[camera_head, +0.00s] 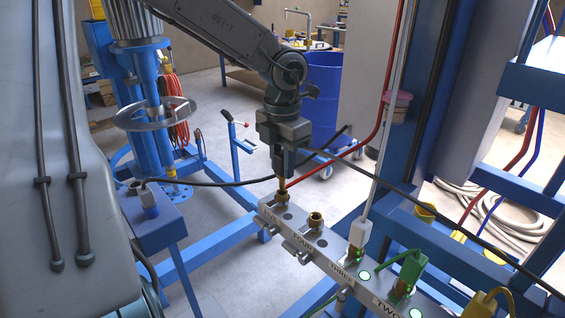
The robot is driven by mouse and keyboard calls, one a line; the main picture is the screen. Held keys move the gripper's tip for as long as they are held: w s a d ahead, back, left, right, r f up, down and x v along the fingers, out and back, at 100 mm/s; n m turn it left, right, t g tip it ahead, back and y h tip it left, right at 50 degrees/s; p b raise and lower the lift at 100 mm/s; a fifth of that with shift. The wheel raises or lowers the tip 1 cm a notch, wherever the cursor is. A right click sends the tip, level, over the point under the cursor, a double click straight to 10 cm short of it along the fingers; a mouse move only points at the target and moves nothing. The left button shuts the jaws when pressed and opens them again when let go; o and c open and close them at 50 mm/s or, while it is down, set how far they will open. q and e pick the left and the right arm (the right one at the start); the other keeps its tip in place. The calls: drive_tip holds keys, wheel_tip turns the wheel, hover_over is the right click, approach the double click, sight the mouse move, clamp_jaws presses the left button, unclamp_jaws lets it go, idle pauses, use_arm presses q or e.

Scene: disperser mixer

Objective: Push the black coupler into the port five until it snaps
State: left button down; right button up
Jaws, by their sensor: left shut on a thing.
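A grey metal port bar (330,262) runs diagonally at lower centre, with labels reading FIVE, FOUR, THREE and TWO. Port five (282,197) is at its far left end. My left gripper (284,172) points straight down right above port five, shut. The black coupler between its fingers is almost wholly hidden by them; a black hose (380,183) runs from beside the fingers to the lower right. A narrow brass-coloured piece shows between the fingertips and the port; I cannot tell whether the coupler is seated. My right gripper is not in view.
Port four (315,219) is a bare brass fitting. A white coupler (357,235) stands in port three and a green one (410,268) in port two, beside green lights. A yellow coupler (488,303) is at lower right. A blue frame surrounds the bar; another black hose (215,184) passes at left.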

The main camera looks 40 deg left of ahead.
sight(282, 177)
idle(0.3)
use_arm(q)
drive_tip(key=shift+b, duration=0.3)
idle(0.4)
drive_tip(key=shift+f+b, duration=2.1)
drive_tip(key=shift+b, duration=0.15)
drive_tip(key=c, duration=1.1)
unclamp_jaws()
drive_tip(key=shift+r, duration=0.1)
drive_tip(key=shift+r, duration=0.55)
wheel_tip(282, 177, up, 10)
drive_tip(key=p, duration=0.8)
drive_tip(key=shift+f, duration=0.15)
